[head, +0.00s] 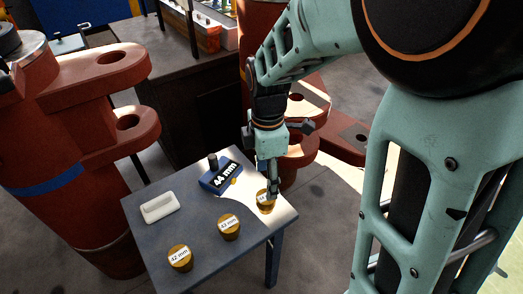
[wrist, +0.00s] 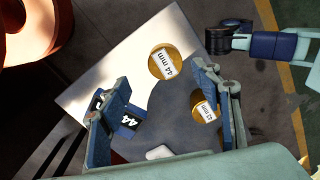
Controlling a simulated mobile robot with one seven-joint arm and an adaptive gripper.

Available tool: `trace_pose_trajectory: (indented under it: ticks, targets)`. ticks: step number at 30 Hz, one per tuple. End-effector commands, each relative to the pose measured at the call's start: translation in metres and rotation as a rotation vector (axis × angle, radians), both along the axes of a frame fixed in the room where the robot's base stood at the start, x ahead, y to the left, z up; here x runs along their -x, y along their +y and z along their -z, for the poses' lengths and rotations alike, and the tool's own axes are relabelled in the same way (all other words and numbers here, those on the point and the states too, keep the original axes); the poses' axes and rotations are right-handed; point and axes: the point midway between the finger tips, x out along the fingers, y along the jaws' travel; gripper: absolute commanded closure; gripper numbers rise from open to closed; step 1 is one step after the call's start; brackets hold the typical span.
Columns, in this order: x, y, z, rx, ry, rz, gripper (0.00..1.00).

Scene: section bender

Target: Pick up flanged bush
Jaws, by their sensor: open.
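Three round brass-coloured bushes with white labels stand on a small blue-grey table (head: 150,225). The bush nearest my gripper (head: 265,203) reads 44 mm in the wrist view (wrist: 164,62). The middle bush (head: 229,229) and the front-left bush (head: 180,260), marked 42 mm, stand apart from it. A blue block labelled 44 mm (head: 221,178) lies behind them. My gripper (head: 271,188) points down over the 44 mm bush, partly covering it in the head view. In the wrist view its fingers (wrist: 161,80) are open and empty, with that bush just ahead between the tips.
A white dish-like piece (head: 160,207) lies at the table's left. A second bush (wrist: 204,111) shows beside the right finger in the wrist view. Large red machine parts (head: 70,130) stand left of and behind the table. A dark cabinet (head: 185,95) stands further back.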

Motion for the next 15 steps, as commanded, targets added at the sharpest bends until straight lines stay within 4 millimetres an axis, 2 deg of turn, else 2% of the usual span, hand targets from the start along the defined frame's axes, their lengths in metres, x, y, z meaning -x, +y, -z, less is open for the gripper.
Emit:
trace_pose_trajectory:
  ticks: [1,3,11,15]
  targets:
    - [0.001,0.0,0.013,0.001,0.003,0.0,0.42]
    - [0.001,0.0,0.024,0.001,0.003,0.001,0.42]
    - [0.001,-0.001,0.046,0.0,0.0,0.002,0.42]
    - [0.007,-0.002,0.067,0.0,0.002,0.002,0.42]
